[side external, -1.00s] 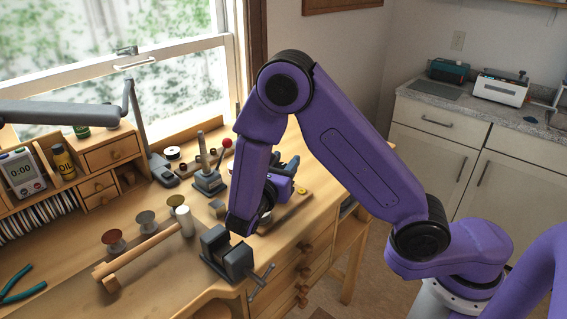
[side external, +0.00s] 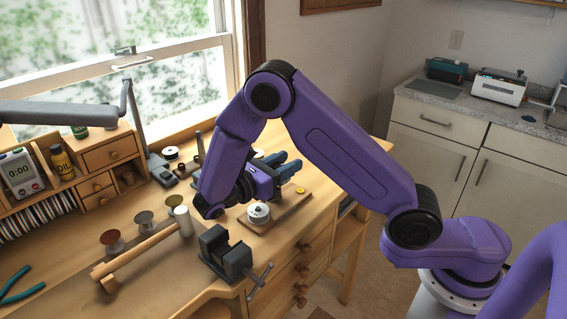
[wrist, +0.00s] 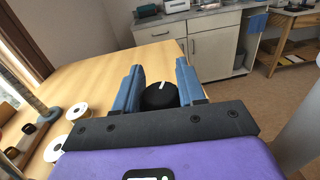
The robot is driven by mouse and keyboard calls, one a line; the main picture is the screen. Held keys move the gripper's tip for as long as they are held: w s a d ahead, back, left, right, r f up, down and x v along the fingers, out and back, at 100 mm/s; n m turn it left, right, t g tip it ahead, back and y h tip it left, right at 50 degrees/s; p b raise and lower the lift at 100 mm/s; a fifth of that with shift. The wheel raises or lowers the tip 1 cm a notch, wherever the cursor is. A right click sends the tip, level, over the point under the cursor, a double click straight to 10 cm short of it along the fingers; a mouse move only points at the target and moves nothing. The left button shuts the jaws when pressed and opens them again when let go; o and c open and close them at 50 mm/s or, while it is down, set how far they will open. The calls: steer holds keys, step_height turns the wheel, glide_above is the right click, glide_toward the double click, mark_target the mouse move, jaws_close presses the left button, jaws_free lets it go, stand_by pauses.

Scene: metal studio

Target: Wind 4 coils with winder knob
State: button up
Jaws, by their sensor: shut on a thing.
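A black round knob with a white mark (wrist: 160,96) sits between the two blue fingers of my gripper (wrist: 160,88) in the wrist view; the fingers are closed in on it from both sides. In the side view, my gripper (side external: 283,167) reaches right over a wooden board (side external: 291,208), and its hand hides the knob there. A pale spool (side external: 258,213) stands on the board, in front of my gripper. A yellow button (side external: 300,190) is at the board's right end. The number of coils on the spool is too small to tell.
A dark vise (side external: 227,254) stands at the bench's front edge. Several spools, one dark red (side external: 112,238), stand behind a wooden bar (side external: 145,252). A grey post (side external: 199,150) rises behind my wrist. Teal pliers (side external: 20,285) lie at the left.

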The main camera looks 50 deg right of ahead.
steer(key=shift+s+m+g, duration=0.1)
steer(key=shift+m+g, duration=0.5)
steer(key=shift+g, duration=0.3)
steer(key=shift+a, duration=0.1)
steer(key=o, duration=1)
steer(key=shift+c, duration=0.2)
steer(key=shift+w+a, duration=0.25)
steer(key=shift+a, duration=0.95)
steer(key=shift+w+a, duration=0.25)
steer(key=shift+a, duration=1)
steer(key=shift+w+a, duration=0.25)
steer(key=shift+a, duration=0.95)
